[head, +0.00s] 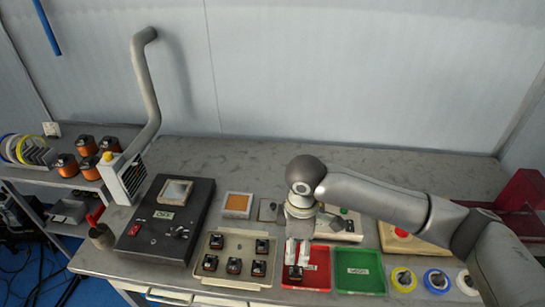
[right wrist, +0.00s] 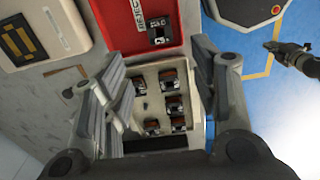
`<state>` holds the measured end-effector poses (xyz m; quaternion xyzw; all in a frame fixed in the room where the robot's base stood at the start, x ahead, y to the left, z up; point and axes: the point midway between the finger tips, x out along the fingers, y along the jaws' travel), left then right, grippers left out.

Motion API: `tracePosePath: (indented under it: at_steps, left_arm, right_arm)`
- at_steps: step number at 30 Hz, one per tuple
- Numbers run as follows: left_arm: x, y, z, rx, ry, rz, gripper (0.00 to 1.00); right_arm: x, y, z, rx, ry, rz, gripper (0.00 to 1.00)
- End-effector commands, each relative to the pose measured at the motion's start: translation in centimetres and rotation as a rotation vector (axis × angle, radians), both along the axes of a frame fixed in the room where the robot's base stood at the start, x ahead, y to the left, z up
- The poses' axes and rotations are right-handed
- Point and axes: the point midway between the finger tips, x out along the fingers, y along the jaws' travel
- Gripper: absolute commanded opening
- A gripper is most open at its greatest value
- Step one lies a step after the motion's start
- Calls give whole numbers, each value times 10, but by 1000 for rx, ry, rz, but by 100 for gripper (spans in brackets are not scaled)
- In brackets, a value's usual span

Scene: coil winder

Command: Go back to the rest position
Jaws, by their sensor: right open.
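My right gripper (head: 298,250) is open and empty over the left part of the red tray (head: 319,272). Its two spread fingers also show in the right wrist view (right wrist: 160,75), with nothing between their tips. A small dark coil part (head: 294,272) lies in the red tray just below the fingertips. In the right wrist view the same part (right wrist: 158,34) sits apart from the fingers, beside the tray's white label. My left gripper is not in view.
A beige tray (head: 222,271) with several coil parts stands left of the red tray. A green tray (head: 360,283) and several spools (head: 403,279) stand to the right. A black control box (head: 145,243) and a grey bent pipe (head: 147,90) stand left. The bench's back is mostly clear.

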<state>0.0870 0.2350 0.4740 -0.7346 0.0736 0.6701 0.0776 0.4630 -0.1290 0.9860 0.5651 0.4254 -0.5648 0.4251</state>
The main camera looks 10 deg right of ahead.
Motion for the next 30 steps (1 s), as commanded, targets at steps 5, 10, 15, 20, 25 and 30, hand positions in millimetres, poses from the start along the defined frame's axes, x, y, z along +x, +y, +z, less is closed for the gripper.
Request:
tracePosePath:
  at_steps: [5,10,15,20,25,30]
  left_arm:
    - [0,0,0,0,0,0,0]
    - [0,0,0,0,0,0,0]
    - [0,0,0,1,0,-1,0]
    - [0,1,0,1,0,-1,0]
    - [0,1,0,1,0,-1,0]
    - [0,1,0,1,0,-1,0]
  right_arm:
    - [-5,7,-5,17,-3,3,55]
    - [-27,38,-22,107,-22,-5,55]
    - [-52,70,-36,235,-61,-76,55]
    - [-70,84,-43,339,-99,-199,55]
    - [-88,79,-50,410,-133,-380,55]
    - [-107,52,-61,423,-167,-598,55]
